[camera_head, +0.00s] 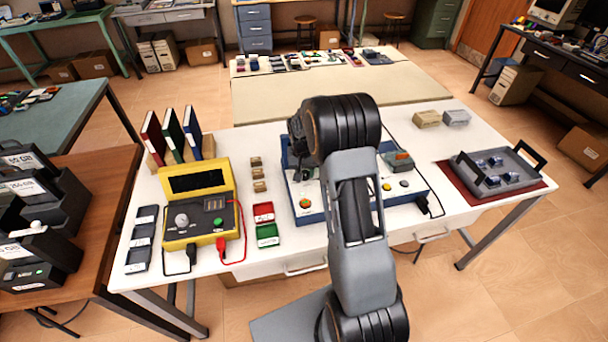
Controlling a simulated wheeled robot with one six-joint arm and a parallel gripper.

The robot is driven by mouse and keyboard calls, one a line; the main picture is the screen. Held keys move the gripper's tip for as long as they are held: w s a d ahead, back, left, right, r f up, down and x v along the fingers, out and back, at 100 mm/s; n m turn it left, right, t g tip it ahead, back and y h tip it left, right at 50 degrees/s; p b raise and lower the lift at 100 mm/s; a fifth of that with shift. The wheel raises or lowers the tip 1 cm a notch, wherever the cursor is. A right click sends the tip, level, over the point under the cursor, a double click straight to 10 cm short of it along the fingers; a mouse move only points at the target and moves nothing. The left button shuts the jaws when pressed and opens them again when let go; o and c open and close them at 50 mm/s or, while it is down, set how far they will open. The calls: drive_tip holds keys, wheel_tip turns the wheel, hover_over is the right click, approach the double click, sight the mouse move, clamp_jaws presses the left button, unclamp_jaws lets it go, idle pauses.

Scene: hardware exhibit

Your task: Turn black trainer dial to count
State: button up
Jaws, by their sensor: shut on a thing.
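The blue trainer (312,217) stands in the middle of the white table, with a white top panel. My arm crosses in front of it and hides much of its middle. My gripper (301,170) points down at the trainer's upper left part, small and dark in the head view. It is shut on what appears to be the black dial there. The dial itself is covered by the gripper, so its pointer and the markings around it cannot be read.
Left of the trainer are a yellow meter (197,240) with red and black leads, red (263,212) and green (268,235) trays, and small tan blocks. Binders (171,138) stand at the back left. A grey tray (500,185) sits on a red mat (452,183) at right.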

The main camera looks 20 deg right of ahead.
sight(303, 171)
drive_tip(key=m+b, duration=0.1)
drive_tip(key=m, duration=0.3)
drive_tip(key=shift+m, duration=0.3)
drive_tip(key=m+b, duration=0.1)
drive_tip(key=m, duration=0.3)
drive_tip(key=shift+m, duration=0.4)
drive_tip(key=o, duration=0.9)
drive_tip(key=r, duration=1.4)
drive_tip(key=shift+w+a, duration=0.1)
drive_tip(key=shift+w, duration=0.3)
